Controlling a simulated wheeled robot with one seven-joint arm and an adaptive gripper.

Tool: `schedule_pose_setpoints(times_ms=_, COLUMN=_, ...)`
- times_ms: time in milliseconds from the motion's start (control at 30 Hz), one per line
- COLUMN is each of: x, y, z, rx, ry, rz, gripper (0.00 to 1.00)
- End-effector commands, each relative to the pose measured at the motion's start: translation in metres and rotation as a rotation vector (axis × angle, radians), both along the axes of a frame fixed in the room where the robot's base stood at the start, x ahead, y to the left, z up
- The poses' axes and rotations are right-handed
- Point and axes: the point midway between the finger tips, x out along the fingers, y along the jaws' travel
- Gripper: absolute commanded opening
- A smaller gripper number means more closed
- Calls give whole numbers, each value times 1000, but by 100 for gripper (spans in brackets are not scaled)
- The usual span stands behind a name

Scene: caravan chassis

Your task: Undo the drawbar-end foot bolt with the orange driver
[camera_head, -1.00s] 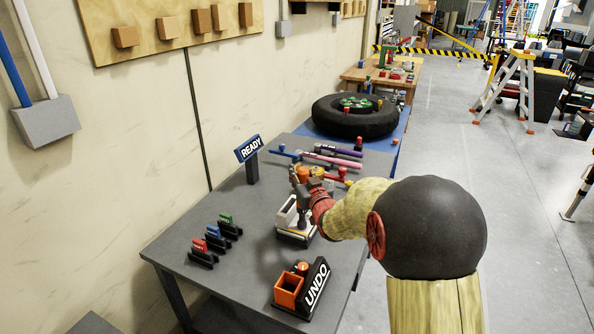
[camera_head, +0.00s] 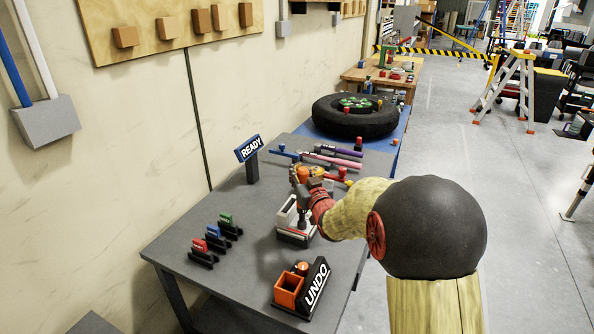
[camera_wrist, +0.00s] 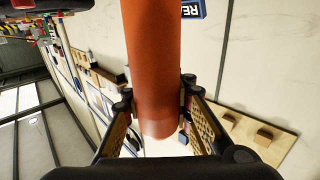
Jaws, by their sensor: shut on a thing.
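My gripper (camera_wrist: 158,108) is shut on the orange driver (camera_wrist: 153,60), whose smooth round handle fills the middle of the wrist view. In the head view the driver's orange top (camera_head: 302,174) shows at my gripper (camera_head: 303,186), above a white-and-grey block (camera_head: 287,212) on the grey bench. A dark shaft runs down beside the block. The foot bolt and the driver's tip are too small or hidden to make out, so I cannot tell whether they touch.
An orange open box (camera_head: 288,291) stands beside the black UNDO sign (camera_head: 316,286) at the bench's near end. Red, blue and green tagged black holders (camera_head: 215,241) stand left. The READY sign (camera_head: 249,151) is behind. Coloured tools (camera_head: 332,160) lie farther back.

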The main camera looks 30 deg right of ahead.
Motion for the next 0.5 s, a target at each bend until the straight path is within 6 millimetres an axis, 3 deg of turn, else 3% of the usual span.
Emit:
schedule_pose_setpoints(times_ms=33, x=-1, y=0, z=-7, rx=3, ry=11, rz=0, gripper=0)
schedule_pose_setpoints(times_ms=500, x=-1, y=0, z=-4, rx=4, ry=12, rz=0, gripper=0)
